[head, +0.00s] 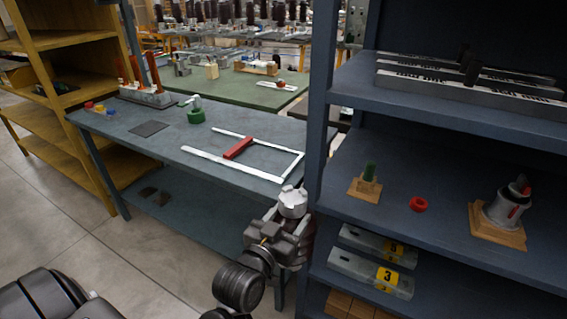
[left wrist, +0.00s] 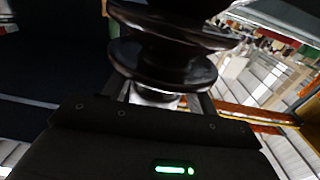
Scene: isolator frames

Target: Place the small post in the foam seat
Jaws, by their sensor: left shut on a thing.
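My left gripper (head: 288,222) is in front of the table's right end, beside the shelf's left upright. It is shut on a small post (head: 293,200) with a pale, notched top and dark ribs below. The post stands roughly upright in the head view. In the left wrist view the post (left wrist: 165,60) shows as glossy dark discs close to the camera, and its ends are cut off or hidden. I cannot tell which thing is the foam seat. A flat dark pad (head: 149,128) lies on the table. My right gripper is not in view.

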